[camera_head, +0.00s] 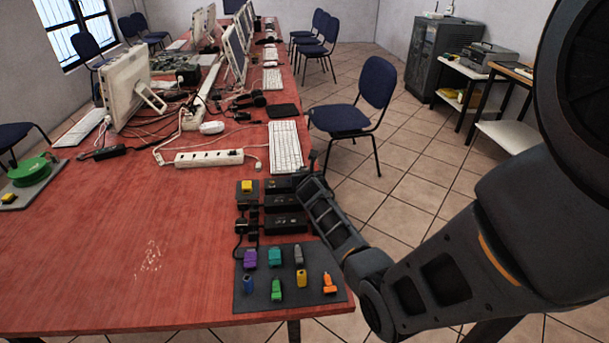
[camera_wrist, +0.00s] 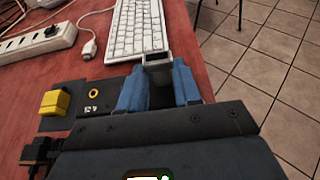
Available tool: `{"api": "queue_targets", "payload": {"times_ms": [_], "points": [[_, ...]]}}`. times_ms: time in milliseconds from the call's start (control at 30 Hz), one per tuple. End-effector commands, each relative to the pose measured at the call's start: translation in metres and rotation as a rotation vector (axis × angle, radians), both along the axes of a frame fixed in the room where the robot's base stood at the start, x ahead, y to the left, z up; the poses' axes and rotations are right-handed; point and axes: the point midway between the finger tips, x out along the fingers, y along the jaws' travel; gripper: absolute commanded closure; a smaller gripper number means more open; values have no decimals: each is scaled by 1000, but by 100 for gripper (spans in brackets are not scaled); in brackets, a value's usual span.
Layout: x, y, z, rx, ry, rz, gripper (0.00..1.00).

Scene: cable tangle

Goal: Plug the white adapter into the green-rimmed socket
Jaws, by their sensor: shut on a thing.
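In the wrist view, my gripper (camera_wrist: 160,88) is shut on a small grey block (camera_wrist: 158,64) held between its blue fingers. The block looks like an adapter, but I cannot tell whether it is the white one. In the head view, my gripper (camera_head: 303,180) is over the right edge area of the red table, near the dark boxes, and its fingertips are hard to make out. No clearly white adapter shows elsewhere. I cannot make out a green-rimmed socket. A socket with a yellow rim (camera_wrist: 93,93) shows on a dark plate, beside a yellow plug (camera_wrist: 55,102).
Dark boxes (camera_head: 286,224) with cables stand under my arm. A dark mat (camera_head: 262,297) nearer me bears several coloured adapters. A white keyboard (camera_head: 285,147) and a power strip (camera_head: 209,158) lie beyond. The table's middle left is clear.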

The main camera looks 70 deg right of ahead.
Motion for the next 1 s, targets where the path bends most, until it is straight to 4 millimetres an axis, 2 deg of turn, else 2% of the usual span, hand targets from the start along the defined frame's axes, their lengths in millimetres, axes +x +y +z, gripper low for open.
{"api": "queue_targets", "payload": {"times_ms": [33,67,333,667,1000], "points": [[-1,1,-3,4,2,-1,100],[-1,1,-3,4,2,-1,64],[-1,1,-2,4,2,-1,39],[-2,4,0,4,2,-1,38],[-19,46,18,5,1,-1,38]]}}
